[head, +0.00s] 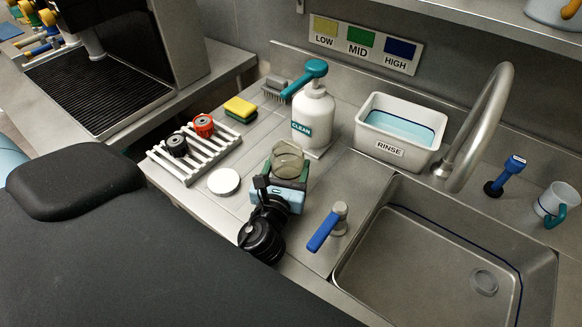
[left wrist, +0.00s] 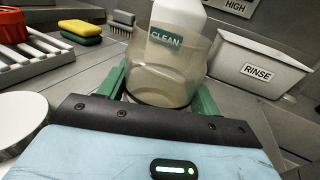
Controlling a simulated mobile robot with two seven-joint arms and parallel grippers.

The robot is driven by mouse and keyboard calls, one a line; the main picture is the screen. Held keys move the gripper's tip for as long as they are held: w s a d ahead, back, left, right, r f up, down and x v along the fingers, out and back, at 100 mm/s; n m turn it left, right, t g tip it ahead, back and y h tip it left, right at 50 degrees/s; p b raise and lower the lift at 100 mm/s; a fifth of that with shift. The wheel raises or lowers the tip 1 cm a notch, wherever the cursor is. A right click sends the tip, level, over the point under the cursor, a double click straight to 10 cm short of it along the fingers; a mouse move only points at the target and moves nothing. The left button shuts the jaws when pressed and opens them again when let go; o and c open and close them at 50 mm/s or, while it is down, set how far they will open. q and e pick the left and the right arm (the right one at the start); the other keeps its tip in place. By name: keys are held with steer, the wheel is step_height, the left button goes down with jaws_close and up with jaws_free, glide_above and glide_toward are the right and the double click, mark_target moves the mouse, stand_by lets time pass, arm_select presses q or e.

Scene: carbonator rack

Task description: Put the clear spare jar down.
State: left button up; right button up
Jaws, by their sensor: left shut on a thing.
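The clear spare jar (head: 288,158) is a see-through, slightly brownish jar in the middle of the head view, in front of the white CLEAN bottle (head: 313,115). My left gripper (head: 286,170) is shut on it, with a green finger on either side. In the left wrist view the jar (left wrist: 160,82) looks upright between the green fingers, and the CLEAN bottle shows behind and through it. I cannot tell whether its base touches the counter. My right gripper is not in view.
A slatted rack (head: 196,153) with a black and a red cap stands left, beside a white round lid (head: 223,181). A sponge (head: 240,108) and brush lie behind. The RINSE tub (head: 396,157), blue-handled tap lever (head: 326,229) and sink (head: 462,262) are right.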

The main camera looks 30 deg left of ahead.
arm_select(q)
steer(key=shift+f, duration=0.5)
steer(key=o, duration=1)
steer(key=shift+r, duration=0.1)
